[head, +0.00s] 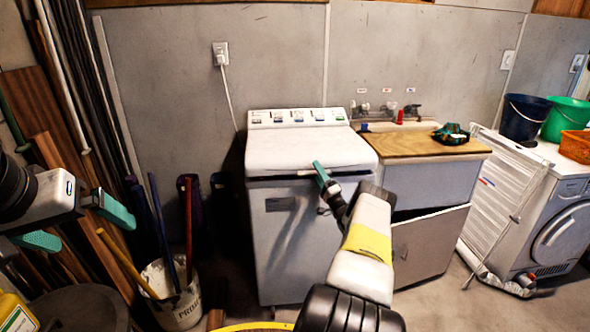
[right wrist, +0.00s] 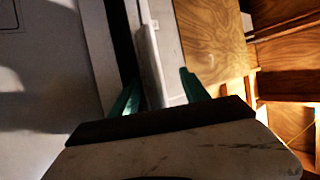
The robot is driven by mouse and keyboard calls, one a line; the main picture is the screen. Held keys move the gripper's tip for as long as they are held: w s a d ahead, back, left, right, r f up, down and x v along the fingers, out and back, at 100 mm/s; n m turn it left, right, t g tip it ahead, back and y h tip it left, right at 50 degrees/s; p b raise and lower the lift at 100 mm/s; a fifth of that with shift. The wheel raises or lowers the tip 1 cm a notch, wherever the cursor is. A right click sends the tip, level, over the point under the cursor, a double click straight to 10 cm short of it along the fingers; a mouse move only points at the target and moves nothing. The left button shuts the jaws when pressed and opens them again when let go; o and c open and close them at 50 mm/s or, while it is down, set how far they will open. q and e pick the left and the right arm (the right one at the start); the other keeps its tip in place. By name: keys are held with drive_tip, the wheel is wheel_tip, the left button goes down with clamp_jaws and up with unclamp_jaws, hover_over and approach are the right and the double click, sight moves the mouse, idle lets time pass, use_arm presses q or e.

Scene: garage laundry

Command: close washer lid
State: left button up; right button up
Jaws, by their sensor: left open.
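The washer (head: 275,235) is a white top-loader against the back wall, in the middle of the head view. Its white lid (head: 305,150) lies almost flat over the top, with a dark gap under its front edge. My right gripper (head: 322,176) is at the front edge of the lid, right of its middle. In the right wrist view the fingers of my right gripper (right wrist: 160,95) are apart, with the lid's edge (right wrist: 151,60) between them; contact is unclear. My left gripper (head: 78,227) is open and empty at the far left, away from the washer.
A sink cabinet with a wooden top (head: 425,145) and an open door (head: 430,245) stands right of the washer. A front-loading machine (head: 560,230) with buckets is further right. A white bucket (head: 175,295) of poles and leaning boards crowd the left.

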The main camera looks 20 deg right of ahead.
drive_tip(key=shift+s, duration=0.15)
drive_tip(key=v, duration=0.7)
drive_tip(key=shift+s+f, duration=0.25)
drive_tip(key=shift+d, duration=0.1)
